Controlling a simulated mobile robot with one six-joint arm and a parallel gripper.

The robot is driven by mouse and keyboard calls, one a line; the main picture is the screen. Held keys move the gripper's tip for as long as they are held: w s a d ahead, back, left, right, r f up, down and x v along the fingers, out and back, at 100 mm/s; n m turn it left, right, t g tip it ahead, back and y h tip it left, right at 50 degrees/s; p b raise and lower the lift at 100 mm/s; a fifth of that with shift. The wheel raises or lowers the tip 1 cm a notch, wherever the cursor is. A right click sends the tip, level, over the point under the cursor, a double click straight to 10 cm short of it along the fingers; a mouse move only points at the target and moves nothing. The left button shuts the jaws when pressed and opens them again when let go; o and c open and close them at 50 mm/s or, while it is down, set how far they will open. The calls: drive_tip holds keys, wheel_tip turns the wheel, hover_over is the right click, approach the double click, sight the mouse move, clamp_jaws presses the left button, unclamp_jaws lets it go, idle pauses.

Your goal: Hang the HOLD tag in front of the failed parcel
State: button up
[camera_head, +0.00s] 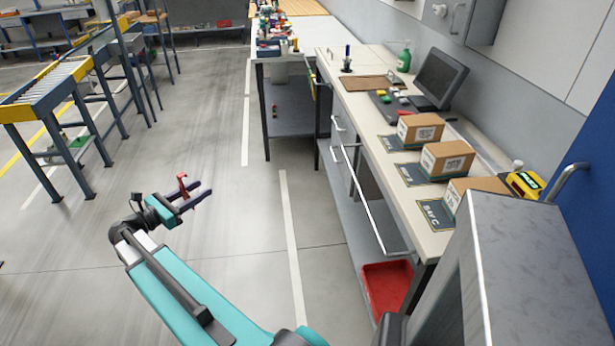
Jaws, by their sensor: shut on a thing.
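My gripper (204,193) is at the left of the view, out over the open floor and well away from the bench. Its dark fingers are closed on a small red thing (183,185), which looks like the HOLD tag; no lettering on it is readable. Three brown cardboard parcels stand in a row on the bench: a far one (420,127), a middle one (447,157) and a near one (470,187). The near parcel is partly hidden by a grey cabinet. I cannot tell which parcel failed.
The pale bench (405,198) has a metal rail (362,200) along its front and dark bay mats (437,213), the nearest marked BAY C. A dark monitor (440,78) stands behind. A red bin (387,285) sits below. A roller conveyor (45,90) stands left; the floor between is clear.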

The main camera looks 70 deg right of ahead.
drive_tip(key=s+d+m+g+y, duration=0.2)
drive_tip(key=s+d, duration=0.4)
drive_tip(key=s, duration=0.4)
drive_tip(key=s+d+f+m+g+y+p, duration=0.1)
drive_tip(key=s+d+m+g+y, duration=0.2)
drive_tip(key=s+d, duration=0.3)
drive_tip(key=s+d+m+g+y, duration=0.3)
drive_tip(key=s+d, duration=0.4)
drive_tip(key=s, duration=0.8)
drive_tip(key=shift+f+g+y+p, duration=0.2)
drive_tip(key=shift+g+y+p, duration=0.2)
drive_tip(key=shift+y, duration=0.1)
drive_tip(key=shift+s+d, duration=0.15)
drive_tip(key=b+x, duration=0.5)
drive_tip(key=x, duration=1)
drive_tip(key=shift+s+f, duration=0.2)
drive_tip(key=shift+s, duration=0.1)
idle(0.4)
drive_tip(key=shift+d, duration=0.1)
drive_tip(key=o, duration=1.3)
